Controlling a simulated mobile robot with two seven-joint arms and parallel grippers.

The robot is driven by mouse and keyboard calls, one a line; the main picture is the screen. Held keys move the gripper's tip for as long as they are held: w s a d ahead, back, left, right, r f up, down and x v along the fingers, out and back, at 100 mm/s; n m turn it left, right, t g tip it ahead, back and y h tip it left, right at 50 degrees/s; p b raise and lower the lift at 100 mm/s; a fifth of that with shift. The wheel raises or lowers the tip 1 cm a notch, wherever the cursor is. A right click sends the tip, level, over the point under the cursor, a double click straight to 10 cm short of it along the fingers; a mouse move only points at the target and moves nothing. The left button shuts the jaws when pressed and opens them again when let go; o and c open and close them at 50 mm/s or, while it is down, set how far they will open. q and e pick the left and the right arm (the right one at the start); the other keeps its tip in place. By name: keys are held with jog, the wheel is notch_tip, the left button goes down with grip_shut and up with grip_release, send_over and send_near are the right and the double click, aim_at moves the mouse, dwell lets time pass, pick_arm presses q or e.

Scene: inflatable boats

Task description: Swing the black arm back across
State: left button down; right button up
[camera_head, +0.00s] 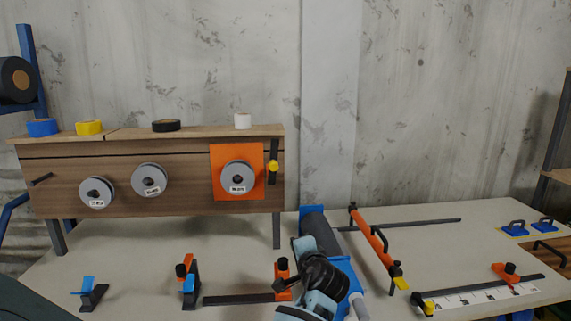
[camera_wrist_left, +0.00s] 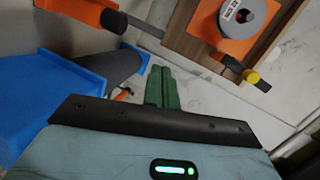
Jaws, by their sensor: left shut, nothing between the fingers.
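The black arm (camera_head: 274,150) is a short dark bar with a yellow knob (camera_head: 272,166). It stands upright on the wooden board, just right of the orange panel (camera_head: 217,178) and clear of its grey roll (camera_head: 238,176). In the left wrist view the black arm (camera_wrist_left: 265,86) shows at right, tilted by the camera's angle. My left gripper (camera_wrist_left: 163,87) has its green fingers shut together and empty, apart from the black arm. In the head view my left wrist is at lower centre, below and right of the black arm; its fingers are hidden there. My right gripper is not in view.
The wooden board (camera_head: 60,170) carries two more grey rolls on its front and tape rolls on top. An orange bar (camera_head: 370,235) stands to the right. Small clamps stand on the table in front.

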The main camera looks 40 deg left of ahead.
pick_arm(q)
jog(key=w+r+m+y, duration=0.1)
jog(key=w+r, duration=0.2)
jog(key=r, duration=0.6)
jog(key=w+r+m+y, duration=0.1)
jog(key=w+r, duration=0.3)
jog(key=r, duration=0.5)
jog(key=shift+w+a+r+y, duration=0.25)
jog(key=shift+a+y, duration=0.2)
jog(key=shift+y, duration=0.25)
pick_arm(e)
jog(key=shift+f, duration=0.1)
